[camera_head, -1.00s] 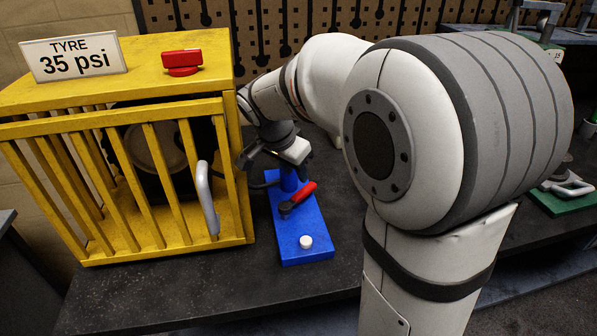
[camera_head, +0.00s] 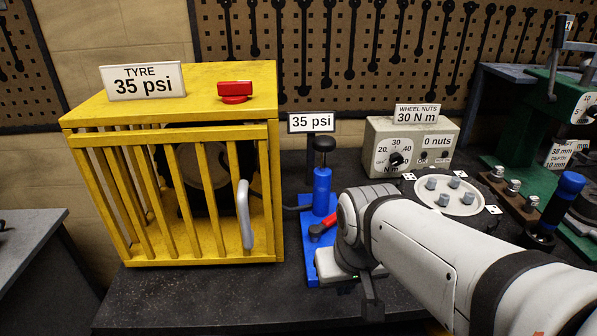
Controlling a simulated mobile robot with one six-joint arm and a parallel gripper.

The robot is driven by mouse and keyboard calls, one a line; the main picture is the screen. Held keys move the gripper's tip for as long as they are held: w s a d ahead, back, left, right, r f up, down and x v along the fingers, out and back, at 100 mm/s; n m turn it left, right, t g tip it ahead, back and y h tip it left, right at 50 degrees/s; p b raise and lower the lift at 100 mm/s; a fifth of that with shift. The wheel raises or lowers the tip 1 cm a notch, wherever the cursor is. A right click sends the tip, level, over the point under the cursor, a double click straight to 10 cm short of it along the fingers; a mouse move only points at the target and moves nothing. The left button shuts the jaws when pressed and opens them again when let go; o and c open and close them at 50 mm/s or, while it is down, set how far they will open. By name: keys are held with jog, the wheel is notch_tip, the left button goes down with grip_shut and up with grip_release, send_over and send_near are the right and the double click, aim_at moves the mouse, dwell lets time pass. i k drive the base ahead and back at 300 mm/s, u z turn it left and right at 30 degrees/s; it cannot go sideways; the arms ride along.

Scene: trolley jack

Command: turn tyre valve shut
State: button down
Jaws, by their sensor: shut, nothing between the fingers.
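A blue stand (camera_head: 308,262) with an upright blue cylinder (camera_head: 322,192) and black top knob (camera_head: 323,143) stands right of the yellow cage. A red lever (camera_head: 324,224) sits low on it, pointing up to the right. I cannot tell for certain whether this lever is the tyre valve. My gripper (camera_head: 372,305) is shut and empty, over the front right of the stand, nearer the camera than the lever. A dark tyre (camera_head: 193,170) shows behind the bars of the yellow cage (camera_head: 95,120).
A red knob (camera_head: 235,91) and a "TYRE 35 psi" sign (camera_head: 143,81) sit on the cage, which has a grey door handle (camera_head: 244,214). A torque box (camera_head: 378,138) and a wheel-nut plate (camera_head: 462,206) are at right. The front left bench (camera_head: 180,300) is clear.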

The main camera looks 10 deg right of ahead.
aim_at(315, 230)
jog(key=u, duration=1)
jog(key=k, duration=1.15)
jog(key=z, duration=1.05)
jog(key=i, duration=1)
jog(key=z, duration=0.1)
